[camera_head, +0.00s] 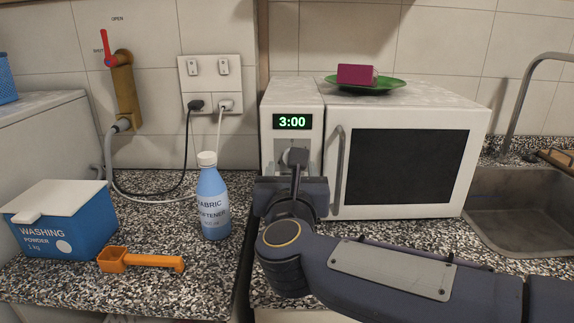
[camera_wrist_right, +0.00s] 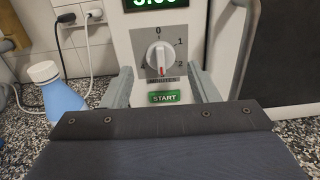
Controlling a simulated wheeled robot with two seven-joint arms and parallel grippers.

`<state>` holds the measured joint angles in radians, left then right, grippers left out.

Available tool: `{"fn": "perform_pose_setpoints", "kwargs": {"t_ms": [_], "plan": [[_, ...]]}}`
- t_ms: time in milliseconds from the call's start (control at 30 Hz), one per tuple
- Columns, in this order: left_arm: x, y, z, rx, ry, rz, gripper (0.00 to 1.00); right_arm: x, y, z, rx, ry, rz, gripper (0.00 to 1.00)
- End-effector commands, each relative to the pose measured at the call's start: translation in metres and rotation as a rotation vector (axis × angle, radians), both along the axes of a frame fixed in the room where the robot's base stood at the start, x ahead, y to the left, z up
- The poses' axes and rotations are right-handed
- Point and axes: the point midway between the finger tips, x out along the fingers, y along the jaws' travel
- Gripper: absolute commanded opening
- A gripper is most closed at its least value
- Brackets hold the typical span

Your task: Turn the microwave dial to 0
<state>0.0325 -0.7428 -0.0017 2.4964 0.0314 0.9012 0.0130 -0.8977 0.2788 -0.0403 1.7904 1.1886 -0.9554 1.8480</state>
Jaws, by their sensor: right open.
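The white microwave (camera_head: 408,209) stands on the speckled counter, with its door closed and its green display (camera_head: 292,121) reading 3:00. The dial (camera_wrist_right: 160,56) is a round white knob on a grey panel. The labels 0, 1 and 2 run from its top down its right side. In the head view my right gripper (camera_head: 294,170) covers most of the dial. My left gripper is out of view.
A blue softener bottle (camera_head: 213,205) stands left of the microwave. A washing powder box (camera_head: 62,222) and an orange scoop (camera_head: 140,261) are farther left. A green plate (camera_head: 365,86) with a magenta block (camera_head: 356,74) sits on the microwave. The door handle (camera_head: 338,165) is right of my gripper.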

Motion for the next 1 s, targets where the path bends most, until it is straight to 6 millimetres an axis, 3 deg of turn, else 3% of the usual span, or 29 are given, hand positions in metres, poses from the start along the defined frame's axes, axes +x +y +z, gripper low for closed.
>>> {"fn": "perform_pose_setpoints", "kwargs": {"t_ms": [200, 533, 867, 1000], "plan": [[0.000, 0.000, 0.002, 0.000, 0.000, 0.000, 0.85, 0.026, 0.000, 0.000, -0.001, 0.000, -0.001, 0.54], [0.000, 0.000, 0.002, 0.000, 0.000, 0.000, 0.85, 0.030, -0.001, 0.000, -0.002, 0.000, 0.000, 0.54], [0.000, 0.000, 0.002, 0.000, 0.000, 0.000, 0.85, 0.030, 0.000, 0.000, -0.002, 0.000, 0.001, 0.12], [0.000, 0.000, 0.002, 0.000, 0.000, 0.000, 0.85, 0.030, 0.000, 0.000, -0.005, 0.000, 0.001, 0.10]]}}
